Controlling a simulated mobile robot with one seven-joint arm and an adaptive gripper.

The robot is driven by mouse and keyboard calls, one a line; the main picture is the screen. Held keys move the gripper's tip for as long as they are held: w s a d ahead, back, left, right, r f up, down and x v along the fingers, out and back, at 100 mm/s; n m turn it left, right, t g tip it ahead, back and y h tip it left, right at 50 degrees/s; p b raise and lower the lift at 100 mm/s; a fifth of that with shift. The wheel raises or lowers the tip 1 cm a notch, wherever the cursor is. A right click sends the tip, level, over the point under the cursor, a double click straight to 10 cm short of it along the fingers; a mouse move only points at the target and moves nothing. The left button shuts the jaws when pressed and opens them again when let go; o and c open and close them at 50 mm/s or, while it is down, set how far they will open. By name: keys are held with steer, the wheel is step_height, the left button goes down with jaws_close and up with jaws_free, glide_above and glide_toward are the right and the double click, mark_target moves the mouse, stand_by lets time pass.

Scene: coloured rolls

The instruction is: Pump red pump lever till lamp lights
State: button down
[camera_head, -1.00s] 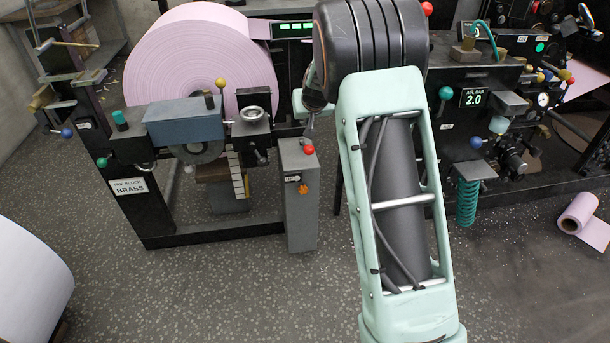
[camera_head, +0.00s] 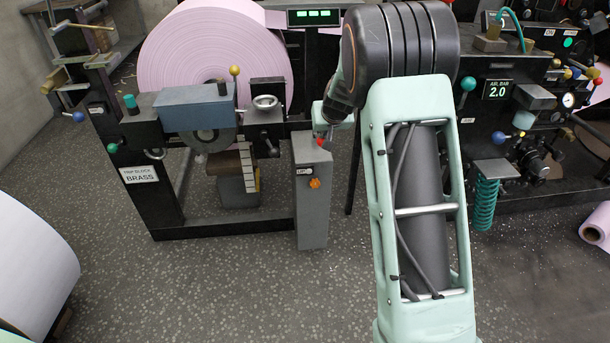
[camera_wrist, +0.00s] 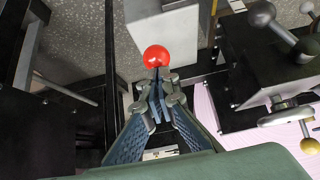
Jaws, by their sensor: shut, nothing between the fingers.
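The red ball of the pump lever (camera_head: 320,141) shows above the grey pump box (camera_head: 312,215); its shaft is mostly hidden. An orange six-sided piece (camera_head: 314,183) sits on the box front; I cannot tell whether it is the lamp or whether it is lit. My gripper (camera_head: 329,136) is right by the red ball, partly hidden by my arm. In the wrist view, my gripper (camera_wrist: 158,84) is shut and empty, its fingertips just below the red ball (camera_wrist: 156,56) in the picture. I cannot tell whether they touch it.
A large pink roll (camera_head: 215,45) and a blue block (camera_head: 195,108) are on the machine to the left. A panel reading 2.0 (camera_head: 497,89) and a green spring (camera_head: 486,203) are at right. A white roll (camera_head: 30,260) stands front left. The floor (camera_head: 230,285) in front is clear.

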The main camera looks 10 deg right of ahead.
steer(key=shift+f, duration=0.1)
stand_by(0.3)
steer(key=shift+s+f+b, duration=0.25)
steer(key=shift+f+b, duration=0.8)
steer(key=shift+w+r+p, duration=0.25)
steer(key=shift+r+p, duration=0.65)
steer(key=shift+r, duration=0.1)
steer(key=shift+f, duration=0.1)
